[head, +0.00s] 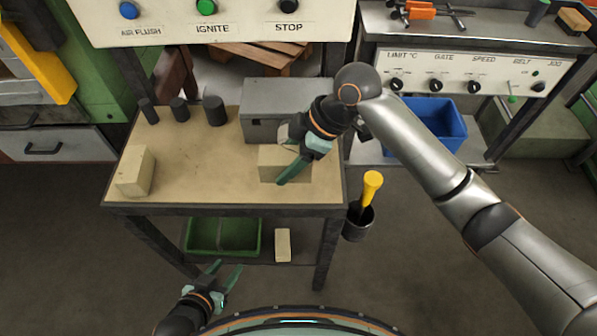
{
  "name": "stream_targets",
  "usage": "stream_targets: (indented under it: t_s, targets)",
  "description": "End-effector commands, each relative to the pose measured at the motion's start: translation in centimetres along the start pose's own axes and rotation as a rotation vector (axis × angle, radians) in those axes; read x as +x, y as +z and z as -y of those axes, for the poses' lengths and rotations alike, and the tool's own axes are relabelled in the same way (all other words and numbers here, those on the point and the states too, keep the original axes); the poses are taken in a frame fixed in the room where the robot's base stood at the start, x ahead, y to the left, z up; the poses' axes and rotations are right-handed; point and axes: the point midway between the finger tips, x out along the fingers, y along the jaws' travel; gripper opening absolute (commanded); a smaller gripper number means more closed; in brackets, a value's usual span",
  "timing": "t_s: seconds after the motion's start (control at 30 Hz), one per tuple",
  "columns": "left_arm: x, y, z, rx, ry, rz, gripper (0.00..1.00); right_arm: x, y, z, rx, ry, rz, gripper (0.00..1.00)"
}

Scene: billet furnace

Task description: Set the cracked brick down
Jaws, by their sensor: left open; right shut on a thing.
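My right gripper (290,152) is shut on a pale tan brick (270,165) at the right front of the bench top (205,165). The brick is low over the bench or resting on it; I cannot tell which. The gripper covers its right part, and no crack can be made out. A second pale brick (134,172) stands at the bench's left front corner. Another pale brick (283,245) is on the lower shelf. My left gripper (228,275) is open and empty, low in front of the bench.
A grey metal box (285,98) stands at the bench's back right, with several dark cylinders (180,108) at the back left. A green tray (224,250) is on the lower shelf. A holder (358,222) with a yellow-handled tool hangs at the right. The bench's middle is clear.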

Motion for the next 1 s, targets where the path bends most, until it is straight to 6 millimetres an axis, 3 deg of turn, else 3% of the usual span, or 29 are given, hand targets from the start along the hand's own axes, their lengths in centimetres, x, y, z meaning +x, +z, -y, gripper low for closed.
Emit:
stream_targets:
  t_s: [0.1,0.37,0.5,0.93,0.97,1.0]
  targets:
    - [0.0,-0.1,0.0,0.000,0.000,0.000,0.50,0.6,1.6,-0.4,0.002,0.002,-0.002,0.00]
    - [-0.1,-0.1,0.0,-0.001,0.000,-0.001,0.50,1.3,3.4,-0.7,0.001,0.001,-0.001,0.00]
    - [-0.2,-0.3,0.0,-0.001,0.000,-0.001,0.50,3.1,4.5,-0.7,0.002,-0.001,-0.002,0.00]
    - [-0.2,-0.3,0.0,-0.001,0.000,-0.001,0.50,4.2,5.1,-0.8,-0.001,0.003,-0.003,0.00]
    - [-0.2,-0.3,0.0,-0.001,0.000,-0.001,0.50,4.2,5.2,-0.8,0.000,0.002,-0.001,0.64]
    - [-0.2,-0.3,0.0,-0.001,0.000,-0.001,0.50,4.2,5.2,-0.8,-0.001,0.002,-0.001,0.69]
